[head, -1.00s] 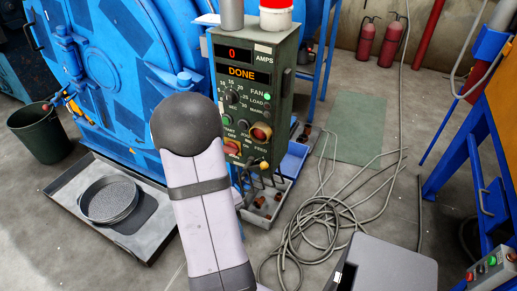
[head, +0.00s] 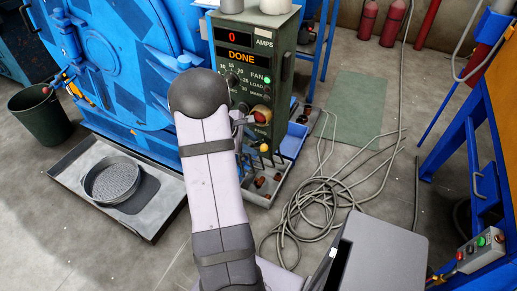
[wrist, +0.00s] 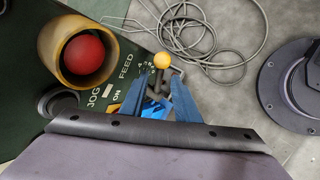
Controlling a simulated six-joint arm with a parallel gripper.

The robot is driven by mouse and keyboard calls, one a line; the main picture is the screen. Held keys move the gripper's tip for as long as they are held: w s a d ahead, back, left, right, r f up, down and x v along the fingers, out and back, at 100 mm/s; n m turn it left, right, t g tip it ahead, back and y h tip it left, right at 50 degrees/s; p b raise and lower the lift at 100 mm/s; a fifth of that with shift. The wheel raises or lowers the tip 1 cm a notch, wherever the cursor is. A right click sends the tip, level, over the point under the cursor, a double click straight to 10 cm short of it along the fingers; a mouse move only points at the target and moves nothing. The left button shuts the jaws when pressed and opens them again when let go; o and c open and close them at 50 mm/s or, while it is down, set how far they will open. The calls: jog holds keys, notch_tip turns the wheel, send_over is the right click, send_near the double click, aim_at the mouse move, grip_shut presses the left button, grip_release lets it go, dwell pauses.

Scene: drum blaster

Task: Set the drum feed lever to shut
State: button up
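The feed lever is a dark stem with a yellow ball knob (wrist: 162,60) beside the FEED lettering in the wrist view. The knob also shows low on the green control box in the head view (head: 263,148). My gripper (wrist: 161,76) has its two blue fingers apart, one on each side of the stem, with the ball just beyond the tips. Contact with the stem cannot be made out. In the head view my arm hides much of the box's lower left.
A red button in a yellow collar (wrist: 84,53) stands out beside the lever. The box display (head: 240,57) reads DONE and 0 AMPS. Coiled cable (head: 320,205) lies on the floor at right. A tray (head: 75,180) with a sieve (head: 112,180) lies at left.

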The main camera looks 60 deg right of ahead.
aim_at(258, 148)
jog(key=shift+b+x, duration=0.35)
jog(key=shift+x, duration=2.65)
grip_shut()
